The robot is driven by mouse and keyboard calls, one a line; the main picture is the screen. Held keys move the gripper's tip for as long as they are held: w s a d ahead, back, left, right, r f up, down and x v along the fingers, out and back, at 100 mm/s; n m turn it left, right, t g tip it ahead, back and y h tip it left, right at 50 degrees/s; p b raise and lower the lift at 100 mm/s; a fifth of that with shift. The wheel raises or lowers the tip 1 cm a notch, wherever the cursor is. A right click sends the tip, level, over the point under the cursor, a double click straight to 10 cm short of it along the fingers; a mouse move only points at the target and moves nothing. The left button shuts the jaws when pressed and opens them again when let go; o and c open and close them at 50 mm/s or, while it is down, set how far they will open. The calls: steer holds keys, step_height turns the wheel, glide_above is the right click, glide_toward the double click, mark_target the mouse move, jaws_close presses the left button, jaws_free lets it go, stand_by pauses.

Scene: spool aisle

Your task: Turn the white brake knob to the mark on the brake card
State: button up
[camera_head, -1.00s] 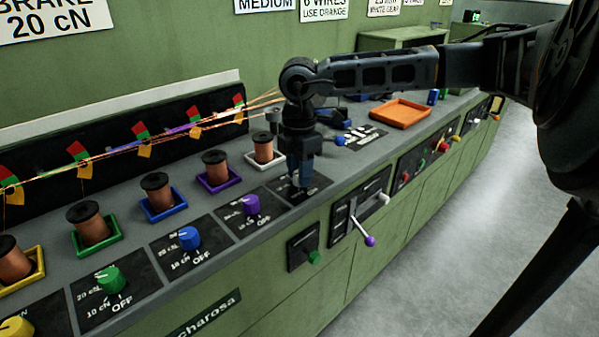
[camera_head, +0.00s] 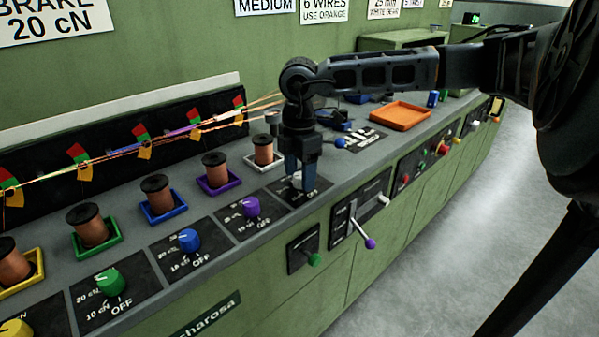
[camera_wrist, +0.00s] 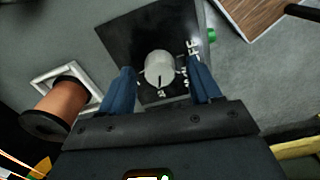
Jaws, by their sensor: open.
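The white brake knob (camera_wrist: 160,68) sits on a black plate (camera_wrist: 150,25) with white lettering, of which part of "OFF" shows in the wrist view. My gripper (camera_wrist: 162,82) is open, with one blue finger on each side of the knob and a gap to it on both sides. In the head view my gripper (camera_head: 300,190) points down over the plate, and the knob (camera_head: 297,181) is mostly hidden between the fingers. The brake card (camera_head: 55,18) on the back wall reads "BRAKE 20 cN".
Purple (camera_head: 251,207), blue (camera_head: 189,240) and green (camera_head: 110,281) knobs stand on similar plates to the left. Copper spools in coloured trays line the bench behind them. A purple-tipped lever (camera_head: 370,243) sticks out from the bench front. An orange tray (camera_head: 400,114) lies farther right.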

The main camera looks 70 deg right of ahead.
mark_target(299, 175)
step_height(299, 175, up, 7)
steer(key=shift+r, duration=0.2)
stand_by(0.6)
